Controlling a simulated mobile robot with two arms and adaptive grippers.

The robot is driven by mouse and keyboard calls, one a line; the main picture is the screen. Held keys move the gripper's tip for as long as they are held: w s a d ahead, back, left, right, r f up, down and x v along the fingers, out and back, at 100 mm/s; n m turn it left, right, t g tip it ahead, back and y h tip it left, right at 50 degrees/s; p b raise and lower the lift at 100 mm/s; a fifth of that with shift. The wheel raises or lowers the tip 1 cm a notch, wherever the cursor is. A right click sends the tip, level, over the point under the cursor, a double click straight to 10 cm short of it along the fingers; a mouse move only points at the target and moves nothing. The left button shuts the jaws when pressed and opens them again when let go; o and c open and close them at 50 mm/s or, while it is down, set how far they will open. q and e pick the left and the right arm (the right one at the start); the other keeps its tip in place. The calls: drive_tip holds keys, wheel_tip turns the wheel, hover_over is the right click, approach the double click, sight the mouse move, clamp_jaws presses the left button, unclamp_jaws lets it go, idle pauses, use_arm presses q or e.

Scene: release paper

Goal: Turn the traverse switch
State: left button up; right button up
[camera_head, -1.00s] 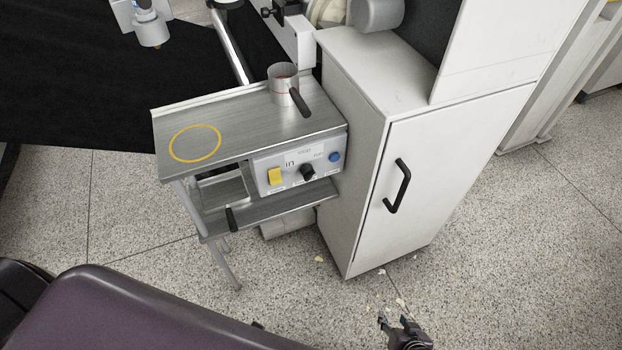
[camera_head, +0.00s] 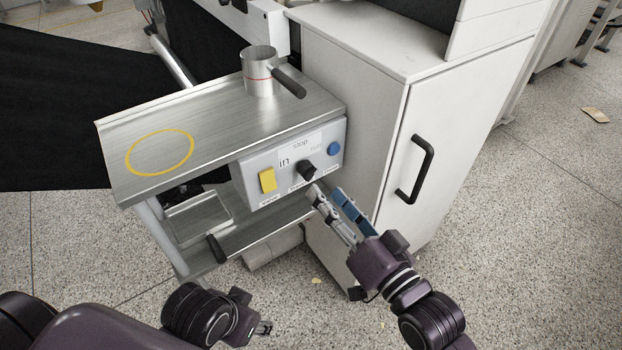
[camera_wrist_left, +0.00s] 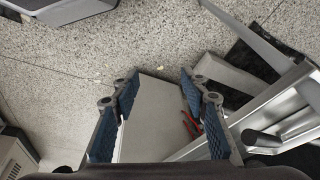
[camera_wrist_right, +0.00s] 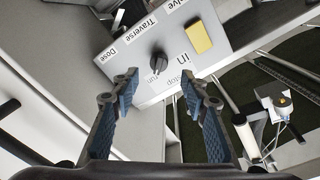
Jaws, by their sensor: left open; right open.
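The traverse switch is a black rotary knob (camera_head: 306,169) on a light control panel (camera_head: 262,165), between a yellow valve switch (camera_head: 267,180) and a blue dose button (camera_head: 334,149). In the right wrist view the knob (camera_wrist_right: 158,64) sits under the "Traverse" label, ahead of and between my fingertips. My right gripper (camera_head: 329,193) is open and empty, just below and in front of the knob, apart from it. My left gripper (camera_wrist_left: 156,85) is open and empty, low and away from the panel; in the head view its arm shows at the bottom.
The panel hangs under a metal shelf (camera_head: 215,115) with a yellow ring and a metal cup (camera_head: 258,72) with a black handle. A white cabinet (camera_head: 375,110) stands close at the right. A lower metal tray (camera_head: 250,232) sits below the panel. Open floor lies in front.

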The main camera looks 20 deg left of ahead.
sight(312, 176)
drive_tip(key=x, duration=0.2)
drive_tip(key=shift+w+a, duration=0.2)
drive_tip(key=shift+w, duration=0.15)
drive_tip(key=b+x, duration=0.1)
drive_tip(key=x, duration=0.3)
use_arm(q)
drive_tip(key=w, duration=0.1)
drive_tip(key=w+d+t, duration=0.1)
drive_tip(key=w, duration=0.1)
drive_tip(key=w+t, duration=0.1)
drive_tip(key=w, duration=0.1)
drive_tip(key=shift+w+d+r+h, duration=0.1)
drive_tip(key=shift+d+r+h, duration=0.15)
drive_tip(key=shift+r+h, duration=0.1)
use_arm(e)
drive_tip(key=shift+w+a, duration=0.15)
drive_tip(key=shift+a, duration=0.05)
clamp_jaws()
